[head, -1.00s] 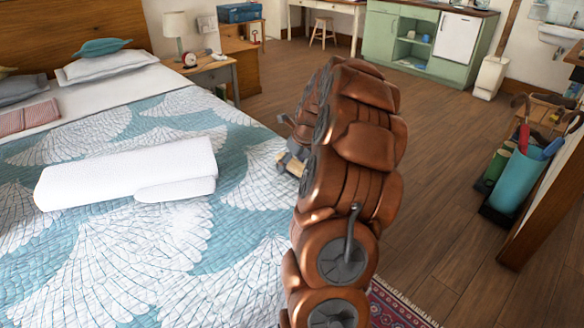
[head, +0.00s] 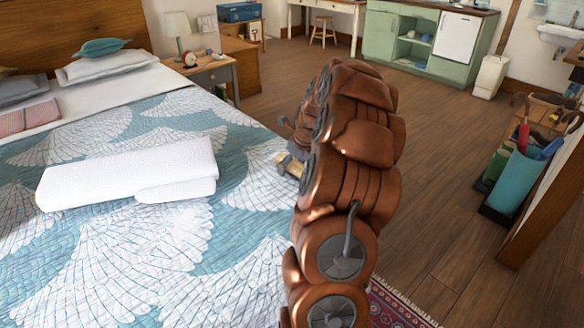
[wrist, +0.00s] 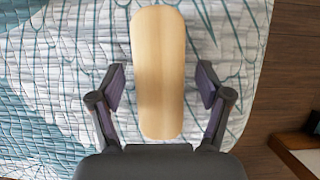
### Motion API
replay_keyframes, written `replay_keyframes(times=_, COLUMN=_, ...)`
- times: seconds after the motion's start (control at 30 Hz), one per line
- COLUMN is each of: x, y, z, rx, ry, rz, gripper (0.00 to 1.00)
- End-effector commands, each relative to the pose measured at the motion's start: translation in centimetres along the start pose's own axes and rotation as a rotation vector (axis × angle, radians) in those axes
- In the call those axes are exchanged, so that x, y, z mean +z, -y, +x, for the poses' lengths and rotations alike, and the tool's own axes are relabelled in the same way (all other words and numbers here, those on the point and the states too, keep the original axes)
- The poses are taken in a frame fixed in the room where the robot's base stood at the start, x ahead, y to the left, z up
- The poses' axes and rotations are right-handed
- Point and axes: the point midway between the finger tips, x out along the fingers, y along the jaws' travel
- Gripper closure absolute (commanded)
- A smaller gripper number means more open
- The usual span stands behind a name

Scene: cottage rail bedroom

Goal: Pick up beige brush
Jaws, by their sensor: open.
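The beige brush (wrist: 159,60) shows in the wrist view as a long, rounded, wood-coloured shape over the bed's quilt. Its bristles cannot be seen. My gripper (wrist: 160,86) is open, with one finger on each side of the brush and a visible gap on both sides. In the head view a small part of the brush (head: 291,166) shows beside my arm, near the right edge of the bed. My arm hides most of it and most of my gripper there.
The bed (head: 85,265) carries a folded white towel (head: 125,175) left of my arm. A nightstand (head: 212,72) with a lamp stands behind. A blue bin (head: 515,180) stands at right. Wooden floor (head: 450,150) lies open between them.

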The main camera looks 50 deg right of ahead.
Motion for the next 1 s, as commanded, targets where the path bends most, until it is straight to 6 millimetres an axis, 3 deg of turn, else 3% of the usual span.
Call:
replay_keyframes(times=0.07, x=0.0, y=0.0, z=0.0, rx=0.0, ry=0.0, rz=0.0, gripper=0.25)
replay_keyframes(times=0.7, x=0.0, y=-0.01, z=0.0, rx=0.0, ry=0.0, rz=0.0, gripper=0.92)
replay_keyframes(times=1.0, x=0.04, y=0.0, z=-0.01, rx=-0.001, ry=0.001, rz=0.0, gripper=0.92)
